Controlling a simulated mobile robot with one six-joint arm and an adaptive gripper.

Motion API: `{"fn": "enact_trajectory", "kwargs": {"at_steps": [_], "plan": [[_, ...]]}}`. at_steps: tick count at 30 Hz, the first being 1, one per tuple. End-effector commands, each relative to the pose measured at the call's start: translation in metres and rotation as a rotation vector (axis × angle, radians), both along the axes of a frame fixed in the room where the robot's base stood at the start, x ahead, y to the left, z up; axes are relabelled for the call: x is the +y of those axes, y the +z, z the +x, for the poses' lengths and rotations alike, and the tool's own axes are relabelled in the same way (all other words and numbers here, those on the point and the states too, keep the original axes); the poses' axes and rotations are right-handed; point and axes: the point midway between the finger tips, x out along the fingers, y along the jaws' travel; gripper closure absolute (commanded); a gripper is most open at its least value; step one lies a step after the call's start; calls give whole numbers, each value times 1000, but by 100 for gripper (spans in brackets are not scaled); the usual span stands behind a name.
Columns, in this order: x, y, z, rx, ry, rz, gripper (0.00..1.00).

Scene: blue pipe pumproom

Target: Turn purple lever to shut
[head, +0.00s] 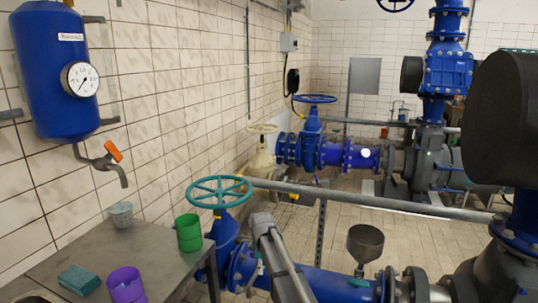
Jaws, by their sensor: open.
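I see no lever that is clearly purple in the head view. The only lever handle I can make out is orange (114,151), on the small tap (107,164) below the blue wall tank (56,70). It tilts diagonally, its upper end to the left. The tap's spout points down over the table area. A purple cup (126,285) stands on the grey table (70,245) at the lower left.
A green cup (188,233), a pale cup (121,215) and a teal sponge (80,280) are on the table. A teal handwheel (219,191) stands beside it. Blue pipes (335,283), a grey rail (370,199) and a funnel (365,243) crowd the right. Tiled floor (285,203) shows between pipes.

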Motion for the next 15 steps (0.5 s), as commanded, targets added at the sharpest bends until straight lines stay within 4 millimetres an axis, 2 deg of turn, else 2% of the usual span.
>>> {"fn": "enact_trajectory", "kwargs": {"at_steps": [8,15], "plan": [[-22,-10,-21,0,152,0,49],[-55,-24,-53,0,392,0,49]]}}
